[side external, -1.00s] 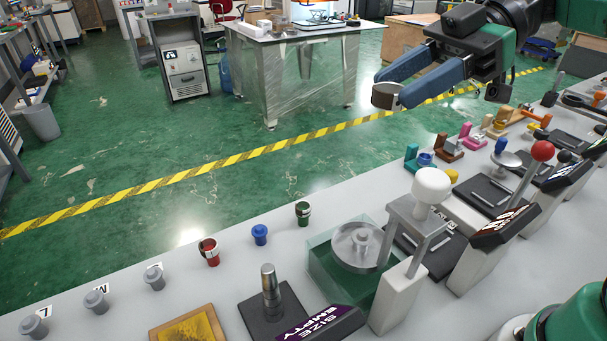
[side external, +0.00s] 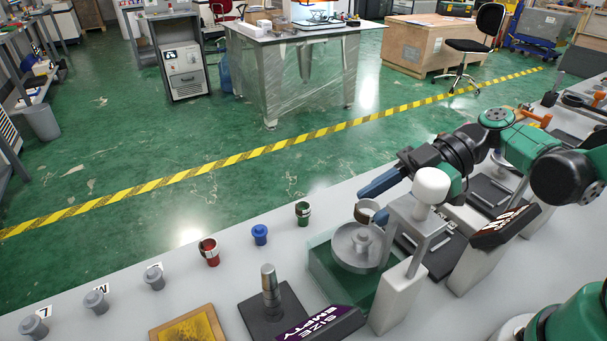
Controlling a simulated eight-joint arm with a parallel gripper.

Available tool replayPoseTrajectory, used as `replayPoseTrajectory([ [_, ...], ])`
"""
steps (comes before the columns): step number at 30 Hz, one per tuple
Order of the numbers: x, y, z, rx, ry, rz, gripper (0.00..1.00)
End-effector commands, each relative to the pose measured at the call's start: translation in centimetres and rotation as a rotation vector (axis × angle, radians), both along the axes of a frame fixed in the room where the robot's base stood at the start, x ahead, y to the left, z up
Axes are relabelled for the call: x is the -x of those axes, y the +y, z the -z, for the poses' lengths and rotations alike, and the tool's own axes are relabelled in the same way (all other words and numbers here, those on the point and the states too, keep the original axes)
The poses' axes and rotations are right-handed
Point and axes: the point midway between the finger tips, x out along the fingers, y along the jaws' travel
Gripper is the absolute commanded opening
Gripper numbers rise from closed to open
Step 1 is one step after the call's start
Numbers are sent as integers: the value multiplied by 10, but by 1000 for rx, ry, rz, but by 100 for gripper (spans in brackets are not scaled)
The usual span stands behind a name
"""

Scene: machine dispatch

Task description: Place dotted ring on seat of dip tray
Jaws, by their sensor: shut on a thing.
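My gripper (side external: 368,203) is shut on a small grey ring (side external: 361,216), with its blue fingers pointing left. Any dots on the ring are too small to make out. The dip tray (side external: 320,272) is a green see-through box, and a round metal seat with a central knob (side external: 350,259) stands in it. The ring shows at the upper edge of the seat in the picture, close to the knob. I cannot tell whether it touches the seat.
A white-knobbed lever stand (side external: 432,186) rises close to the right of the tray. A dark block with a metal post (side external: 269,290) stands at its front left. Green (side external: 303,214), blue (side external: 260,235) and red (side external: 209,252) pieces stand to the left on the bench.

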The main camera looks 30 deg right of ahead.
Motion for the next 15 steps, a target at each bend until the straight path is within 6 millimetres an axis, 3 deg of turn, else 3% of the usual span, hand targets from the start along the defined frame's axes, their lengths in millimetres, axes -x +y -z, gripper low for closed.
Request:
replayPoseTrajectory([
  [9, 0, 0, 30, 0, 0, 0, 0],
  [15, 1, 0, 35, 0, 0, 0, 0],
])
